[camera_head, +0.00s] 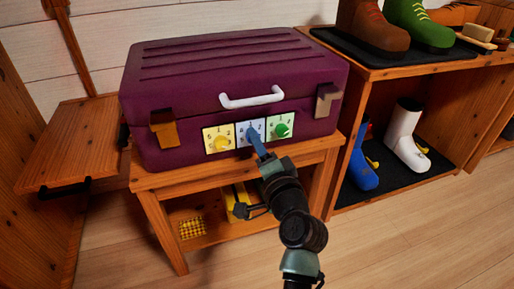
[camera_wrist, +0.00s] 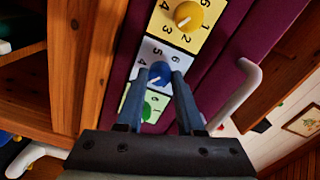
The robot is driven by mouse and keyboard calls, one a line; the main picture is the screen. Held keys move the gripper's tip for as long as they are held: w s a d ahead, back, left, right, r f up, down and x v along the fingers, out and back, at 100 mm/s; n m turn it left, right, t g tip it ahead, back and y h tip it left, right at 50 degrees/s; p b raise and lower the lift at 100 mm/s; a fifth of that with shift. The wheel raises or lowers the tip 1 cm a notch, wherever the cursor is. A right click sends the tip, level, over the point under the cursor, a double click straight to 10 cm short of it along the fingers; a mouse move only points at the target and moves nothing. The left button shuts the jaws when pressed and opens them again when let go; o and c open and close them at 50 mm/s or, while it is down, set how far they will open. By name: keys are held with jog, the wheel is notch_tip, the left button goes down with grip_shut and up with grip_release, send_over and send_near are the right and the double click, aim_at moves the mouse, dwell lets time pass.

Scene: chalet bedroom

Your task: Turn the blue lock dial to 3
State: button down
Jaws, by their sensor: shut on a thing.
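The blue lock dial (camera_wrist: 160,73) sits on a pale blue numbered plate in the middle of the purple suitcase's (camera_head: 235,85) front. My gripper (camera_wrist: 164,78) has its two blue fingers closed around the dial. Digits 4, 5 and 6 show on the plate in the wrist view; others are hidden by the fingers. Which number the dial points to I cannot tell.
A yellow dial (camera_head: 221,143) is left of the blue one and a green dial (camera_head: 282,130) right, both close by. A white handle (camera_head: 252,99) juts out above. The suitcase stands on a wooden table (camera_head: 160,183). A shoe shelf (camera_head: 345,150) is at right.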

jog(key=shift+n+b, duration=0.4)
jog(key=shift+n, duration=0.6)
jog(key=c, duration=0.5)
grip_release()
jog(key=shift+c, duration=0.2)
jog(key=p+v, duration=0.4)
jog(key=v, duration=0.9)
jog(key=shift+p, duration=0.3)
jog(key=shift+r, duration=0.1)
